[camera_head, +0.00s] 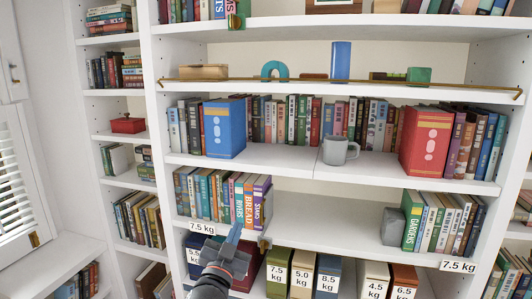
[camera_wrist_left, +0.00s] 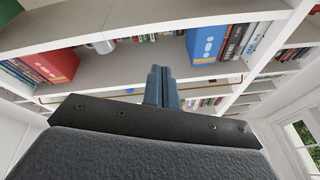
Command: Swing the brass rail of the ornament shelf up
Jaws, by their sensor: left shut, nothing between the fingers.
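The brass rail (camera_head: 300,80) is a thin straight bar. It runs across the front of the ornament shelf (camera_head: 300,91) in the head view, low in front of the ornaments, with its ends at the side uprights. Part of a thin brass bar also shows in the left wrist view (camera_wrist_left: 75,92). My left gripper (camera_head: 236,231) is shut and empty, with blue fingers pointing up. It is well below the rail, in front of the lower book shelf; its fingers also show in the wrist view (camera_wrist_left: 161,72). My right gripper is in neither view.
Behind the rail stand a wooden box (camera_head: 203,72), a teal arch (camera_head: 275,69), a blue cylinder (camera_head: 340,60) and a green block (camera_head: 419,75). Below are a blue box file (camera_head: 224,128), a grey mug (camera_head: 338,150) and a red box file (camera_head: 425,142).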

